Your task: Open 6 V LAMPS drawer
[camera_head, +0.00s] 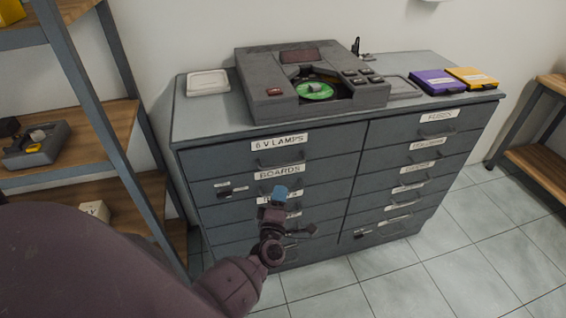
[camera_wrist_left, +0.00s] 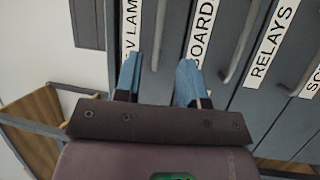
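The 6 V LAMPS drawer (camera_head: 222,160) is the top left drawer of the grey cabinet and looks shut. Its white label (camera_head: 280,142) has a dark bar handle (camera_head: 280,162) below it. In the left wrist view the label (camera_wrist_left: 131,25) appears sideways, with the handle (camera_wrist_left: 160,35) beside it. My left gripper (camera_head: 279,193) is in front of the left drawer column, overlapping the third label. In the wrist view its blue fingers (camera_wrist_left: 158,75) are apart with nothing between the tips; the handle lies beyond the gap. Contact cannot be seen. My right gripper is out of view.
The BOARDS drawer (camera_head: 240,177) is directly below, and a RELAYS label (camera_wrist_left: 272,45) shows beyond it. A grey player (camera_head: 330,102) and purple and yellow boxes (camera_head: 436,83) stand on the cabinet. A shelf (camera_head: 100,130) stands close at left. Tiled floor at right is clear.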

